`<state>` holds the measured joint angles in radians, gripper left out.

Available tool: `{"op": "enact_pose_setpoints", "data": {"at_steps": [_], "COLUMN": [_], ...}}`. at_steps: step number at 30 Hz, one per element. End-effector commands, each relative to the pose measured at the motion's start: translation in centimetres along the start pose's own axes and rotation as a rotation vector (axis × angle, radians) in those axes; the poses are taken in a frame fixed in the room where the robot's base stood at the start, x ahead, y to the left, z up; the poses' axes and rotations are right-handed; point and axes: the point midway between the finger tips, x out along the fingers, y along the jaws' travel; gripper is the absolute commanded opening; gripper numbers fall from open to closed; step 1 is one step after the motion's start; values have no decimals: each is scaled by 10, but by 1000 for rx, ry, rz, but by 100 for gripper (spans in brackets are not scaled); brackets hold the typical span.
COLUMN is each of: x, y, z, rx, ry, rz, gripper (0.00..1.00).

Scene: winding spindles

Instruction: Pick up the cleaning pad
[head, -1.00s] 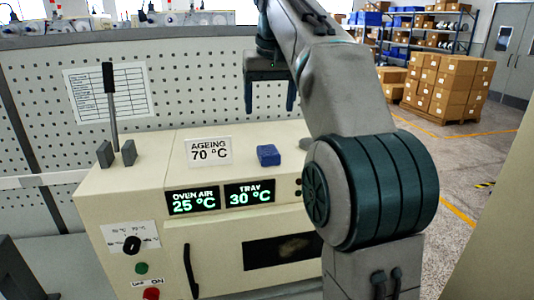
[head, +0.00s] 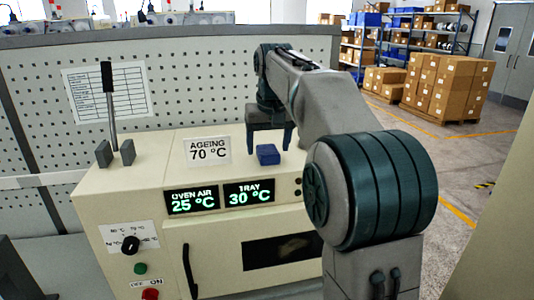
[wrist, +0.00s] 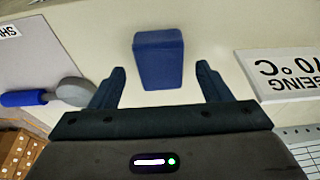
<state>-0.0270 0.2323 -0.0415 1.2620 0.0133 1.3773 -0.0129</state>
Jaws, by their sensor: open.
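The cleaning pad is a small blue block (head: 268,154) on top of the cream oven, right of the ageing sign. In the wrist view the blue pad (wrist: 158,58) lies just beyond and between the fingertips. My gripper (head: 269,146) is open and empty, its fingers pointing down just above and behind the pad in the head view. In the wrist view my gripper (wrist: 160,78) has one finger on each side of the pad's near end, with gaps to both.
The cream oven (head: 140,185) has an "AGEING 70 °C" sign (head: 207,151) beside the pad and an upright lever (head: 110,100) at its left. A blue-handled round tool (wrist: 50,95) shows at left in the wrist view. A perforated panel (head: 190,90) stands behind.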

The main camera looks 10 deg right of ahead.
Motion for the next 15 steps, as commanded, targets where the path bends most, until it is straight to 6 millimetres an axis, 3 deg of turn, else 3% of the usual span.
{"op": "enact_pose_setpoints", "data": {"at_steps": [9,14,15], "x": [7,7,7], "y": [0,0,0], "z": [0,0,0], "rx": [0,0,0], "ry": [1,1,1], "rz": [0,0,0], "gripper": [71,26,23]}}
